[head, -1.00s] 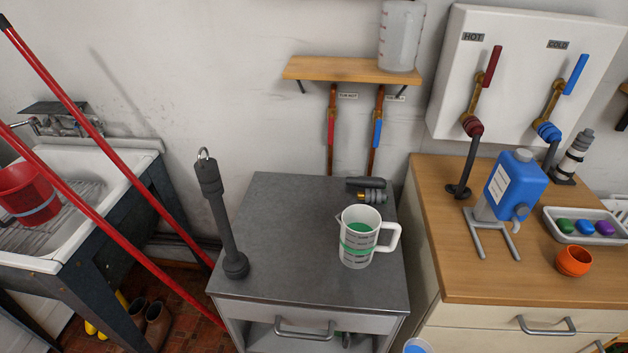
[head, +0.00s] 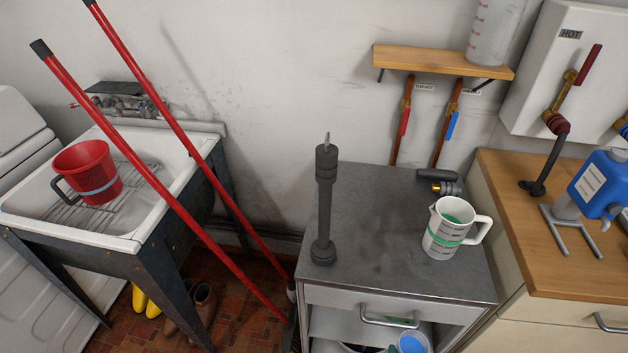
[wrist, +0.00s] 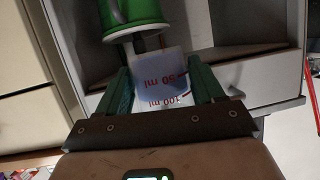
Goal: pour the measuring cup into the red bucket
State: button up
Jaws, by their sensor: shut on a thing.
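The red bucket (head: 82,168) with a grey band and a dark handle stands upright on the rack in the white sink (head: 120,238) at the left of the head view. In the wrist view my gripper (wrist: 162,88) is shut on a translucent measuring cup (wrist: 168,70) with red 50 ml and 100 ml marks. The measuring cup also shows at the bottom edge of the head view (head: 413,344), upright with blue contents, in front of the grey cabinet and far right of the bucket. My gripper is out of the head view.
Two red poles (head: 160,175) lean between sink and grey cabinet (head: 380,230). On the cabinet stand a white jug (head: 440,240) with a green band and a dark grey post (head: 325,210). A green container (wrist: 135,15) shows ahead in the wrist view.

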aim_at(89, 167)
jog(key=j+u, duration=0.1)
jog(key=j, duration=0.4)
jog(key=i+j+u, duration=0.1)
jog(key=j, duration=0.45)
jog(key=j+u, duration=0.15)
jog(key=j, duration=0.35)
jog(key=i+j+u, duration=0.1)
jog(key=j, duration=0.4)
jog(key=i+j+u, duration=0.1)
jog(key=j, duration=0.4)
jog(key=i+j+u, duration=0.1)
jog(key=i+j, duration=0.15)
jog(key=j, duration=0.2)
jog(key=i+j+u, duration=0.15)
jog(key=j, duration=0.35)
jog(key=i+j+u, duration=0.1)
jog(key=j, duration=0.35)
jog(key=i, duration=0.05)
